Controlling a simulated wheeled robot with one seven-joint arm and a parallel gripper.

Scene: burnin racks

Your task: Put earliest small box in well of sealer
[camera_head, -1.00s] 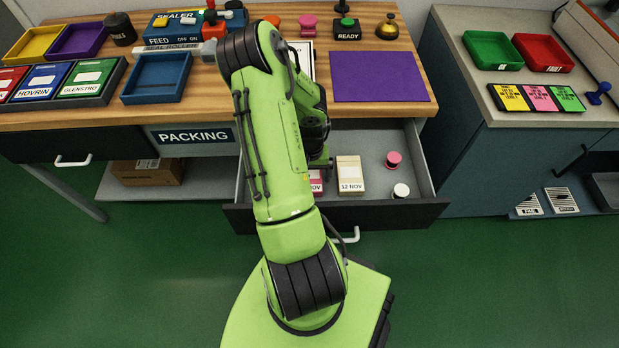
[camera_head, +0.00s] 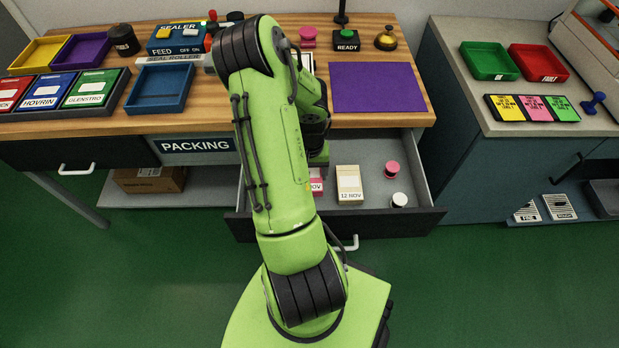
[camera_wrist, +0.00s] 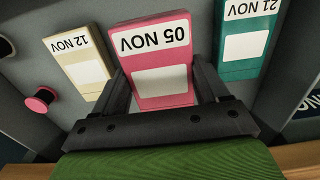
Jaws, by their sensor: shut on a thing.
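A pink small box labelled 05 NOV (camera_wrist: 160,85) is between the fingers of my gripper (camera_wrist: 163,80), which is shut on it. In the head view only a corner of the pink box (camera_head: 317,185) shows beside my arm. A cream box labelled 12 NOV (camera_wrist: 80,65) stands to its left in the wrist view, and in the head view (camera_head: 349,184) to its right. A teal box labelled 21 NOV (camera_wrist: 246,45) is on the other side; my arm hides it in the head view.
The boxes are in an open drawer (camera_head: 415,190) with a pink spool (camera_head: 392,169) and a white spool (camera_head: 399,200). On the bench are a blue tray (camera_head: 160,102), a purple mat (camera_head: 377,87), a READY button (camera_head: 346,42) and a bell (camera_head: 386,38).

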